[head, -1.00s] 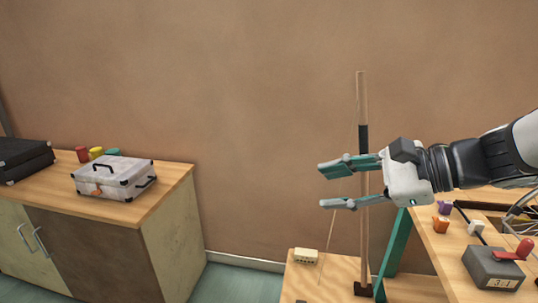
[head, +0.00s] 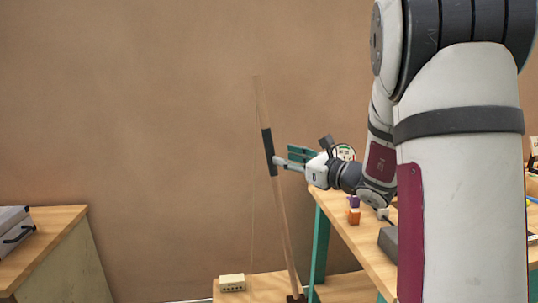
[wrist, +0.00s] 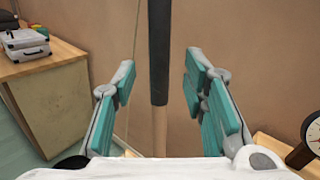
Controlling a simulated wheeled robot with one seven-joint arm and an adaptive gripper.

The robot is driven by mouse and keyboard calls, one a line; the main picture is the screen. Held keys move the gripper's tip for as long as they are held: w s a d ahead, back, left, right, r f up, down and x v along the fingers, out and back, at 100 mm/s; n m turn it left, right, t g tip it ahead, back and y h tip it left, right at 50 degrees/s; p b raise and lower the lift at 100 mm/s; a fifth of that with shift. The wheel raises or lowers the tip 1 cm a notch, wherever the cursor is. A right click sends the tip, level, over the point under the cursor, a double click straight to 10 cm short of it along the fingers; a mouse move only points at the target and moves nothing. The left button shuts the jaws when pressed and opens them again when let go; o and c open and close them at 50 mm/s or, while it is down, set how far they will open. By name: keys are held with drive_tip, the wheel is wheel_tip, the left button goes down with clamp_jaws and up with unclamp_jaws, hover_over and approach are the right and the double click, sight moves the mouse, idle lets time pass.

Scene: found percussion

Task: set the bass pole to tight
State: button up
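The bass pole (head: 279,205) is a thin wooden stick with a black sleeve (head: 268,150). It stands on a low wooden platform and leans to the left at its top in the head view. A thin string (head: 252,190) runs from near its top down to the platform. My gripper (head: 283,160) is at the lower part of the sleeve. In the wrist view the pole (wrist: 159,60) passes upright between the spread teal fingers of my gripper (wrist: 163,100), with space on both sides. Whether the pole touches a finger is unclear.
A cream block (head: 232,283) sits on the platform beside the string. A cabinet (head: 60,260) with a silver case (head: 14,230) stands left. My arm hides much of the right.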

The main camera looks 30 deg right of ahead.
sight(273, 153)
drive_tip(key=x, duration=0.7)
drive_tip(key=shift+w+a, duration=0.1)
drive_tip(key=shift+w, duration=0.05)
drive_tip(key=shift+c, duration=0.4)
clamp_jaws()
